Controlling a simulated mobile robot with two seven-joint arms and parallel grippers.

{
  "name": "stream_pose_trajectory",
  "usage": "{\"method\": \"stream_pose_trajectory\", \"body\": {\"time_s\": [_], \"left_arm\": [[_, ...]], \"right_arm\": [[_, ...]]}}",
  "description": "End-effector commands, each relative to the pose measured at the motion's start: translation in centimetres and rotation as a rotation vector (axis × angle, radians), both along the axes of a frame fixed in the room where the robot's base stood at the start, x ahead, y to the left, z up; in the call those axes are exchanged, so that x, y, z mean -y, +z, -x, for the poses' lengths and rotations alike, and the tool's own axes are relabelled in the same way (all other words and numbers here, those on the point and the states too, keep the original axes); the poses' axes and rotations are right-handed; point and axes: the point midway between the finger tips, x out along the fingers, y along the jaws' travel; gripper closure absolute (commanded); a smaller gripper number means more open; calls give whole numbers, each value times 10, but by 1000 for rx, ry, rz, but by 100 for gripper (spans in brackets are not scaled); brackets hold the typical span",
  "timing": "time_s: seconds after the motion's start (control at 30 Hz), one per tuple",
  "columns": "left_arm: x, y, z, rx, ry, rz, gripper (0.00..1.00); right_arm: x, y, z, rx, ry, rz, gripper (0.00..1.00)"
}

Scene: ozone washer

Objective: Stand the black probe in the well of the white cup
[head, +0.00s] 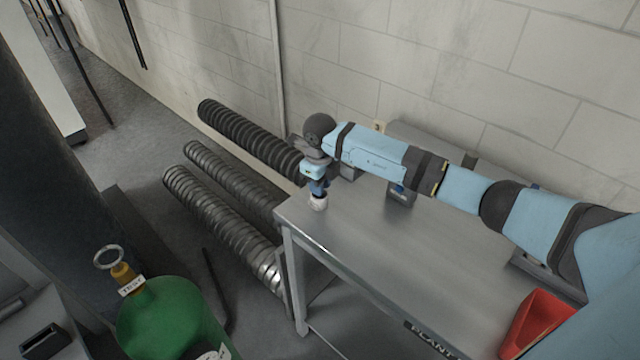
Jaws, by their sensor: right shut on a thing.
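The white cup (318,203) stands near the left corner of the metal table, small in the head view. My right gripper (318,188) points down right above it, with the arm reaching in from the right. It is shut on a small dark thing, which I take to be the black probe. The probe is mostly hidden by the fingers, and I cannot tell whether its tip is inside the cup's well or above it. My left gripper is not in view.
On the metal table (370,240) a dark grey box (401,195) with a blue part stands right of the cup. A red bin (537,322) is at the near right. Ribbed hoses (222,215) lie left of the table; a green cylinder (172,320) stands at the lower left.

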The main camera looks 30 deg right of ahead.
Motion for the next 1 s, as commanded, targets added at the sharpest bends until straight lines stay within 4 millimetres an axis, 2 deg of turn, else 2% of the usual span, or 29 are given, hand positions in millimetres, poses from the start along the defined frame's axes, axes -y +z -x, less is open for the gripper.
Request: {"method": "stream_pose_trajectory", "body": {"time_s": [0.07, 0.43, 0.47, 0.53, 0.57, 0.83, 0.9, 1.0], "left_arm": [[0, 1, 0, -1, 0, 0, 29], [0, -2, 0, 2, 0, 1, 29], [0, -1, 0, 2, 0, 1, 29], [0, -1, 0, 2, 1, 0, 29], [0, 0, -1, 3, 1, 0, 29], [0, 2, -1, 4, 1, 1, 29], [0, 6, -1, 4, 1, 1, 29], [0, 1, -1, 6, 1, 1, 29]], "right_arm": [[0, -6, 0, -1, 0, 0, 100], [0, -12, 0, 1, 0, 0, 100], [0, -10, 0, 1, 0, 0, 71], [0, -10, 0, 1, 0, 0, 55], [0, -10, 0, 1, 0, 0, 52], [0, -8, 0, 1, 0, 0, 52], [0, -3, 0, 1, 1, 0, 52], [0, 7, -1, 4, 1, 0, 52]]}}
